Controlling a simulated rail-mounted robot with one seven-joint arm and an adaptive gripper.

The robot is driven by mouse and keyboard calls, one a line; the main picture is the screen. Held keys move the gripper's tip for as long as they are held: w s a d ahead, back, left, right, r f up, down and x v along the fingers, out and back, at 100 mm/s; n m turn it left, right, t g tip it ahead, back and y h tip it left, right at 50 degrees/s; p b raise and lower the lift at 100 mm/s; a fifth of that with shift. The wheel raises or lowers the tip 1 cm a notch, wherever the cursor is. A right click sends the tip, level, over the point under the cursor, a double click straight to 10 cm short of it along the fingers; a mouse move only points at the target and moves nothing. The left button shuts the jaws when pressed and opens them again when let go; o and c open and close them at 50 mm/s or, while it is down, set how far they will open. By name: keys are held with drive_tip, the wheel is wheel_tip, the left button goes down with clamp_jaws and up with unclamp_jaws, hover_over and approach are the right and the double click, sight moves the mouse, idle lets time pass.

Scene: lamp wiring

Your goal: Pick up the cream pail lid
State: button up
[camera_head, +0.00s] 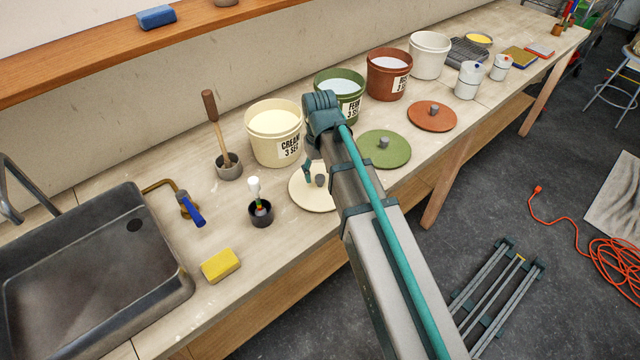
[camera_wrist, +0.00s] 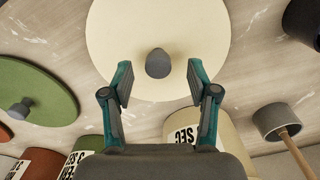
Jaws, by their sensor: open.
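The cream pail lid (camera_head: 306,192) is a flat cream disc with a grey knob, lying on the bench in front of the cream pail (camera_head: 275,137). My arm hides its right part in the head view. In the wrist view the lid (camera_wrist: 158,25) fills the top middle, and its grey knob (camera_wrist: 158,63) stands near its lower part. My gripper (camera_wrist: 158,80) is open, its teal fingers spread to the left and right of the knob. No contact with the knob shows. In the head view only one fingertip of my gripper (camera_head: 308,172) shows clearly, close above the lid.
A green lid (camera_head: 383,150) lies right of the cream lid, with a rust lid (camera_head: 432,116) beyond it. A dark cup (camera_head: 261,214) with small tools stands close on the left. Green (camera_head: 338,88) and rust (camera_head: 388,74) pails stand behind. A yellow sponge (camera_head: 220,265) lies near the sink (camera_head: 90,270).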

sight(320, 178)
drive_tip(key=shift+d+f+p, duration=0.1)
drive_tip(key=shift+f+p, duration=0.3)
drive_tip(key=shift+f, duration=1.3)
clamp_jaws()
